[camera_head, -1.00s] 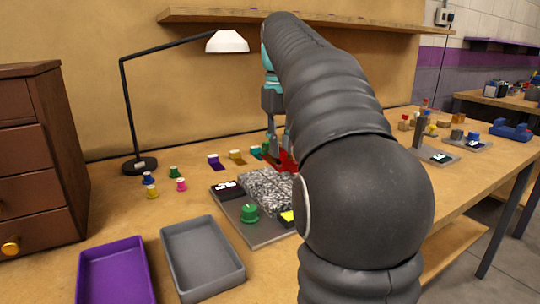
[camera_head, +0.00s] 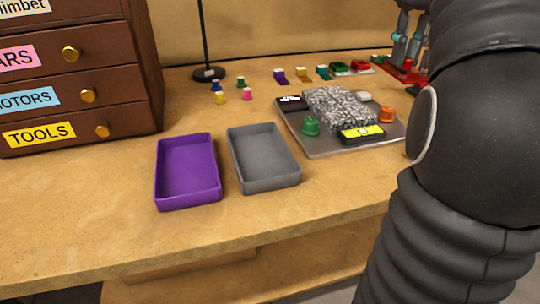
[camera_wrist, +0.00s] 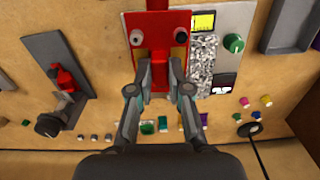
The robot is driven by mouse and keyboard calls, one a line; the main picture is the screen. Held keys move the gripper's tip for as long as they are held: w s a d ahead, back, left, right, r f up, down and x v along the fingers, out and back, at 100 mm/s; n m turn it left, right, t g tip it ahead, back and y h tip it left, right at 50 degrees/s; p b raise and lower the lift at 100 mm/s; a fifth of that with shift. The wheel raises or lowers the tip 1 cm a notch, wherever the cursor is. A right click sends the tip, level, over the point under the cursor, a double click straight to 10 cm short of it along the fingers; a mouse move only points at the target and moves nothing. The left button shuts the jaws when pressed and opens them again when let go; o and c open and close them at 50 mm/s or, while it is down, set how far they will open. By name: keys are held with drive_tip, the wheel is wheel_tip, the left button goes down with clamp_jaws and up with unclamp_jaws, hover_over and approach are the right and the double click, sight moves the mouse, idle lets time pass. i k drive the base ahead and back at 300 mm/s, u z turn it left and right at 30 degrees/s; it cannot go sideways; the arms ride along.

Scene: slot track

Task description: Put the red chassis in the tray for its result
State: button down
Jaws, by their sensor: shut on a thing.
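The red chassis (camera_wrist: 158,52) is a red plate with round wheel-like parts at its sides. My gripper (camera_wrist: 158,78) is shut on it in the wrist view. In the head view the chassis (camera_head: 408,74) shows at the upper right, below my gripper's fingers (camera_head: 402,52), partly hidden by my arm. I cannot tell its height above the table. A purple tray (camera_head: 157,176) and a grey tray (camera_head: 236,160) stand empty, side by side, at the front left of the chassis. The grey tray also shows at the wrist view's upper right (camera_wrist: 270,45).
A grey plate (camera_head: 320,147) beside the grey tray bears a speckled block (camera_head: 338,106), a green button (camera_head: 311,126), an orange button (camera_head: 386,115) and a yellow display (camera_head: 362,133). Drawers (camera_head: 75,75) and a lamp stand left. Small coloured pieces lie behind. The table front is clear.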

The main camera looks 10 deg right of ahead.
sight(261, 159)
drive_tip(key=k, duration=1.2)
drive_tip(key=u, duration=0.35)
drive_tip(key=i, duration=0.75)
drive_tip(key=u, duration=0.25)
